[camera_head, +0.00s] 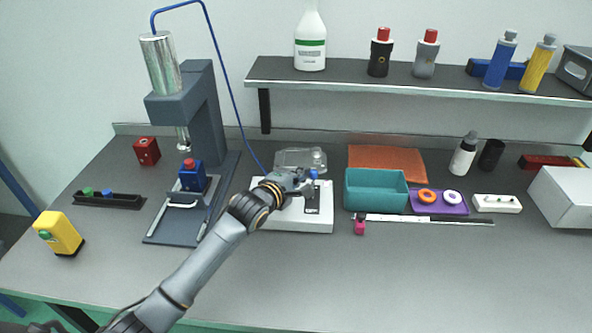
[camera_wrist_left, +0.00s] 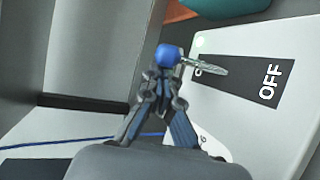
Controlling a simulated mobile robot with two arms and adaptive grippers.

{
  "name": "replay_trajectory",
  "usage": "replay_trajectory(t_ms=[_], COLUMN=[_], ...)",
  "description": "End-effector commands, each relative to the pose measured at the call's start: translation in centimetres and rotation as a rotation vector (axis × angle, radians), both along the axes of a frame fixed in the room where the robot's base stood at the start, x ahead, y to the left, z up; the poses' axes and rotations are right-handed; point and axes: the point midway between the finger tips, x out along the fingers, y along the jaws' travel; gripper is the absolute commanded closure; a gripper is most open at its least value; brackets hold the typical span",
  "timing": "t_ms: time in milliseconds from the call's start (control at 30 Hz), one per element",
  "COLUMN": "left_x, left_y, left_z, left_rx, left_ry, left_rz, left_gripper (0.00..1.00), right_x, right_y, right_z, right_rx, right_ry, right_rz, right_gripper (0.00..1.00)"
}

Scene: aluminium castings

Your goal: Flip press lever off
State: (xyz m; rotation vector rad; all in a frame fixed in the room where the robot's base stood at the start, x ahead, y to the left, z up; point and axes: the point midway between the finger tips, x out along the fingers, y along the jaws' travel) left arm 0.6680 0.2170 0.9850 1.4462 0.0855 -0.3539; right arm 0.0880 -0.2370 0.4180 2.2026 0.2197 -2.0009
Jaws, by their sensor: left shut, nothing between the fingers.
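The press lever is a thin metal rod with a blue ball knob (camera_wrist_left: 168,55). It rises from a black slot plate (camera_wrist_left: 245,80) on a white switch box (camera_head: 300,220), with OFF printed at one end of the plate. In the left wrist view the knob lies away from the OFF end. Lettering at the other end is mostly covered by the lever. My left gripper (camera_wrist_left: 165,82) is shut and empty, its fingertips close to the knob; contact is unclear. In the head view the gripper (camera_head: 302,183) is over the box and partly hides it. My right gripper is out of view.
The press (camera_head: 205,115) stands left of the box with a blue block (camera_head: 193,178) under its ram. A teal bin (camera_head: 375,189) stands close on the right, and a clear case (camera_head: 300,158) lies behind. A pink-capped item (camera_head: 360,224) lies nearby. The front bench is clear.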

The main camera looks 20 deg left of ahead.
Motion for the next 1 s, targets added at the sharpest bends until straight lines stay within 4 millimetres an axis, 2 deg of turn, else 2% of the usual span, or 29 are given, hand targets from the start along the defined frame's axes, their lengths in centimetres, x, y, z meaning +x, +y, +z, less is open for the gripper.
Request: replay_trajectory(t_ms=[367,1000], left_x=[-0.1,-0.7], left_y=[0.0,-0.2], left_z=[-0.1,0.1], left_rx=[0.0,0.03], left_ry=[-0.003,-0.109], left_rz=[0.0,0.001], left_gripper=[1.0,1.0], right_x=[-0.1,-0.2], right_y=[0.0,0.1], right_z=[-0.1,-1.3], right_rx=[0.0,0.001], right_ry=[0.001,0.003], right_rz=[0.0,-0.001], right_gripper=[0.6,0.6])
